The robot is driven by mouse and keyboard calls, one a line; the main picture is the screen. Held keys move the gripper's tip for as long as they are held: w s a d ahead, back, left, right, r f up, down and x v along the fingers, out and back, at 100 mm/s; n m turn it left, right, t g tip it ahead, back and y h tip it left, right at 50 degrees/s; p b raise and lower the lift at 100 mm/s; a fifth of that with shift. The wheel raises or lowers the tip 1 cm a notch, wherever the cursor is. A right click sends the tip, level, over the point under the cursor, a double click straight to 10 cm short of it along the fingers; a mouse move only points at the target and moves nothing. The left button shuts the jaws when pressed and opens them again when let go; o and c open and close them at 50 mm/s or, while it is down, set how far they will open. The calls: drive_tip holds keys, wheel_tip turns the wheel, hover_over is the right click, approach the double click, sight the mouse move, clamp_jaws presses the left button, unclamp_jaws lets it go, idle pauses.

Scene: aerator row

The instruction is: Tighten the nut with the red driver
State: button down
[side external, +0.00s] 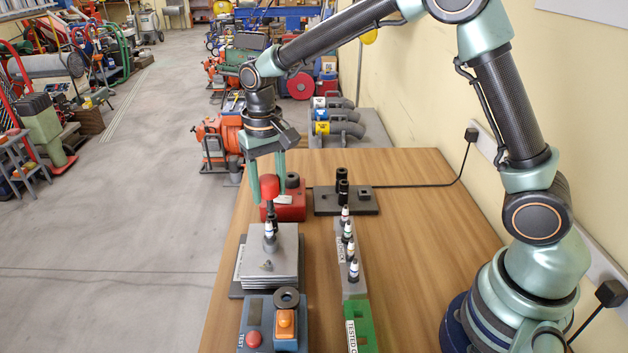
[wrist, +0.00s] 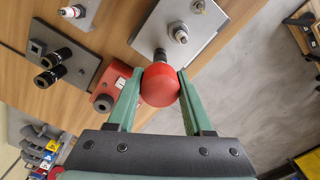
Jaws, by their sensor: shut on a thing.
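My gripper (side external: 268,190) is shut on the red driver's round red handle (side external: 269,186), one finger on each side. The handle also shows between the fingers in the wrist view (wrist: 160,85). A dark shaft runs down from the handle toward a pale-tipped fitting (side external: 269,229) on the stacked grey plates (side external: 284,262). In the wrist view a metal fitting (wrist: 180,35) stands on the plate just past the handle. A smaller fitting (side external: 266,265) sits nearer the plate's front. I cannot tell which part is the nut, or whether the driver touches it.
A red box (side external: 292,208) is behind the plates. A dark base (side external: 325,203) with black sockets stands back right. Several pale-tipped fittings (side external: 349,249) line a grey rack. A test box (side external: 255,312) and green box (side external: 360,325) are in front.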

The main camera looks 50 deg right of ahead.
drive_tip(key=shift+f, duration=0.85)
drive_tip(key=m, duration=0.5)
drive_tip(key=shift+m, duration=1.4)
drive_tip(key=m, duration=0.7)
drive_tip(key=shift+f+m, duration=0.1)
drive_tip(key=shift+m, duration=0.2)
